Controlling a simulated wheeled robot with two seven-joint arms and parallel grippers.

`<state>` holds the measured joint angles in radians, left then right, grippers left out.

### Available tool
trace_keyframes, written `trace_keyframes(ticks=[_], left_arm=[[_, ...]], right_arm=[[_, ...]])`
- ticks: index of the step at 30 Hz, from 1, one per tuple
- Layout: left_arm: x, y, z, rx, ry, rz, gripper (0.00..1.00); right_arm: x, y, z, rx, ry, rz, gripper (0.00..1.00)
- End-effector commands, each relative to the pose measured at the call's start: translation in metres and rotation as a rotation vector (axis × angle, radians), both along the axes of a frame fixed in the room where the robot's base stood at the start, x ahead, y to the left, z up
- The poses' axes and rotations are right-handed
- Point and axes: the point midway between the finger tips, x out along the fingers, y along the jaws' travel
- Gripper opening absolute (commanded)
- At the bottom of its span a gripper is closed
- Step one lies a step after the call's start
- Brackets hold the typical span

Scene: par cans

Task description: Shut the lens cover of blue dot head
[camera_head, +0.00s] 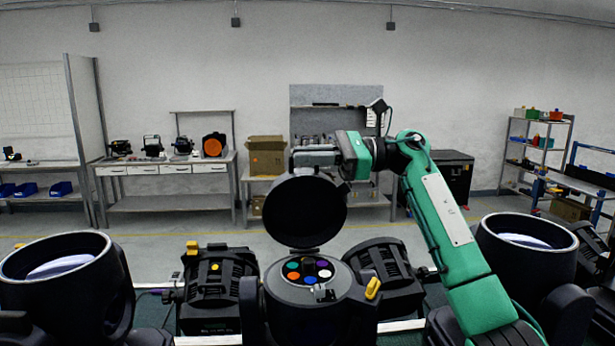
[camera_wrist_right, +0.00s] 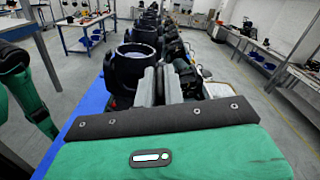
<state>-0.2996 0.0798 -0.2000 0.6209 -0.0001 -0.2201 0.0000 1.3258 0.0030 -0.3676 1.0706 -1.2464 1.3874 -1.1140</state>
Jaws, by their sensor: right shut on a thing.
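A black stage-light head (camera_head: 308,302) stands at the middle front in the head view. Its round black lens cover (camera_head: 304,213) is open and stands upright on the far side of the housing. The exposed face shows a ring of coloured discs (camera_head: 308,270), one of them blue. I cannot make out a separate blue dot mark on the housing. My right gripper (camera_head: 305,159) is at the top edge of the cover and shut on it. In the right wrist view its fingers (camera_wrist_right: 160,86) hide what they hold. My left gripper is not in view.
Open black lamp barrels stand at the left (camera_head: 58,268) and right (camera_head: 526,245). Black lamp bodies flank the head on the left (camera_head: 214,283) and right (camera_head: 383,272). A yellow knob (camera_head: 373,288) sticks up at the head's right. Work tables (camera_head: 165,180) stand far behind.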

Motion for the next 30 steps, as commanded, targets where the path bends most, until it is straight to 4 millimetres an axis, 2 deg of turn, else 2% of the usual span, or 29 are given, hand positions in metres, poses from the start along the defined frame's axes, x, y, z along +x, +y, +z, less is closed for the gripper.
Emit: trace_keyframes(ticks=[1,9,12,18,30], left_arm=[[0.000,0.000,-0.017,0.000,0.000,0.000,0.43],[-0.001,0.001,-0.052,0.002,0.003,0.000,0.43],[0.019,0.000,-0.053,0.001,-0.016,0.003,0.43],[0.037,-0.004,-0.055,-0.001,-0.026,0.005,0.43],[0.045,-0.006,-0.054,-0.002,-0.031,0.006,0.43]], right_arm=[[-0.007,-0.002,-0.007,0.008,-0.034,0.000,0.00],[-0.036,-0.007,-0.007,0.037,-0.179,0.002,0.00],[-0.044,-0.009,-0.008,0.046,-0.221,0.001,0.00],[-0.055,-0.011,-0.009,0.058,-0.279,0.002,0.00],[-0.060,-0.012,-0.007,0.063,-0.307,0.002,0.00]])
